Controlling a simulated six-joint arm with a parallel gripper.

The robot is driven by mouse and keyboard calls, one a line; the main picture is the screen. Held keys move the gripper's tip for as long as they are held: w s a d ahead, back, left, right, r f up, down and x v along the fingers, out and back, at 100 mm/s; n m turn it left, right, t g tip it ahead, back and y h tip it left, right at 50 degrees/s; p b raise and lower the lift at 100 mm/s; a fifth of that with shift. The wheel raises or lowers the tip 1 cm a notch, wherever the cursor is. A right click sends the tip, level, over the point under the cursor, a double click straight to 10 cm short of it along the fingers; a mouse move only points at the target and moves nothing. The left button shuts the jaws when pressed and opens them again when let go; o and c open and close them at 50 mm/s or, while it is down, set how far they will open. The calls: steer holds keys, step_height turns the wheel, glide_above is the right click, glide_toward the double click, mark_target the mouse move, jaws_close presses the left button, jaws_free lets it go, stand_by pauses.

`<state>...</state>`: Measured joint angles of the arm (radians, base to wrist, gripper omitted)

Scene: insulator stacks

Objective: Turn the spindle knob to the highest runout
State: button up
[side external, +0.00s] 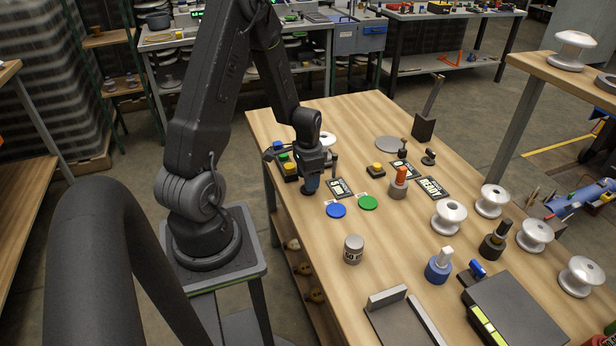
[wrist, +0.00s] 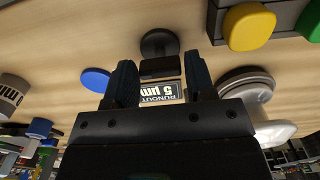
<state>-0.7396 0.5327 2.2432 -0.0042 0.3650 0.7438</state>
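The spindle knob is a black round disc with a raised bar (wrist: 158,42). In the wrist view its bar lies between my two dark fingers, with a gap on each side. My gripper (wrist: 160,66) is open and points down at the knob; it shows in the side view too (side external: 311,188), low over the table's left part, mostly hiding the knob. A runout display (wrist: 161,91) reads "RUNOUT 5 µm", upside down in the wrist view and partly covered by my gripper. It also lies right of my gripper in the side view (side external: 340,188).
A button box with a yellow button (side external: 290,168) stands just left of my gripper. A white insulator (side external: 327,139) is behind it. Blue (side external: 336,211) and green (side external: 368,202) discs lie in front. A "READY" sign (side external: 432,188) and several insulators are farther right.

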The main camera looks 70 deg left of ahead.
steer(key=c, duration=0.5)
steer(key=shift+c, duration=0.2)
steer(key=shift+n, duration=0.3)
steer(key=n, duration=0.6)
steer(key=shift+n, duration=0.3)
steer(key=n, duration=0.6)
steer(key=shift+n, duration=0.6)
steer(key=o, duration=0.9)
